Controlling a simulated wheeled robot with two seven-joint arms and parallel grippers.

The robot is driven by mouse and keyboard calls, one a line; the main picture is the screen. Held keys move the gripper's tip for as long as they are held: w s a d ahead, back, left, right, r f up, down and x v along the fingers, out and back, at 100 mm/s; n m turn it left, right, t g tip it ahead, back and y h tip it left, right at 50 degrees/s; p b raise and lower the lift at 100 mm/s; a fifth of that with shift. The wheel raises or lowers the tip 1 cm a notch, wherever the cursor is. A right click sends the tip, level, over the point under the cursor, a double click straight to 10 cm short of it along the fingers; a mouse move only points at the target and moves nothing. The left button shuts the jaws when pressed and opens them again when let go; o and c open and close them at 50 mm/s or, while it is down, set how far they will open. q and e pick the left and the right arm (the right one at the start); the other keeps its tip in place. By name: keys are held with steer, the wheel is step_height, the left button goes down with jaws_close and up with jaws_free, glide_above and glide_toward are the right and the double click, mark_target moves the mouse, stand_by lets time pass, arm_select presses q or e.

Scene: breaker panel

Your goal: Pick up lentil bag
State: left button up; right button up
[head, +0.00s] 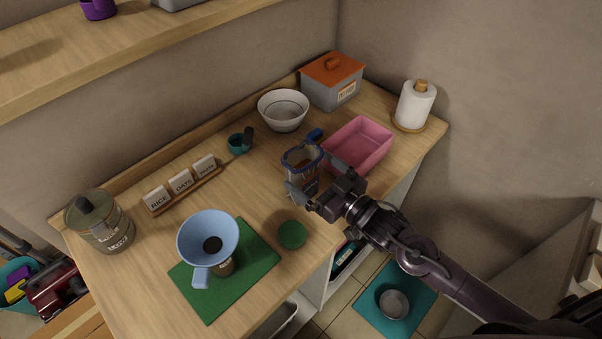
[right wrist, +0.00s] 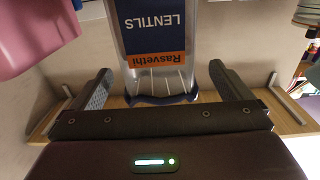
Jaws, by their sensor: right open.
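The lentil bag (head: 301,165) is a clear bag with a blue top edge, standing upright near the front edge of the counter. In the right wrist view the bag (right wrist: 160,35) shows upside down, with a blue LENTILS label and an orange band. My right gripper (head: 318,178) is open, with one finger on each side of the bag. In the right wrist view a gap shows between each finger and the bag, so it is not gripped. My left gripper is in neither view.
A pink bin (head: 375,138) stands close beside the bag. A green lid (head: 292,235) and a green mat (head: 255,256) with a blue funnel (head: 222,229) lie nearer the front. A white bowl (head: 283,123) and a grey box (head: 331,94) stand behind.

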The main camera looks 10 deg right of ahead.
mark_target(296, 159)
steer(key=shift+w+a+r, duration=0.1)
steer(key=shift+w+a, duration=0.15)
steer(key=shift+w, duration=0.2)
steer(key=p+x, duration=0.2)
steer(key=x, duration=0.1)
steer(key=shift+w+a, duration=0.1)
steer(key=shift+w, duration=0.25)
steer(key=shift+w+a, duration=0.2)
steer(key=shift+w, duration=0.1)
steer(key=shift+w+a+f, duration=0.1)
steer(key=shift+f, duration=0.2)
steer(key=shift+r, duration=0.1)
steer(key=c, duration=1.2)
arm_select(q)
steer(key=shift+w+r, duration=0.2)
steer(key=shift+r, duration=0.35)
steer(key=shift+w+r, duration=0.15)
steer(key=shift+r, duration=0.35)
arm_select(e)
steer(key=shift+c, duration=0.2)
steer(key=shift+r, duration=0.1)
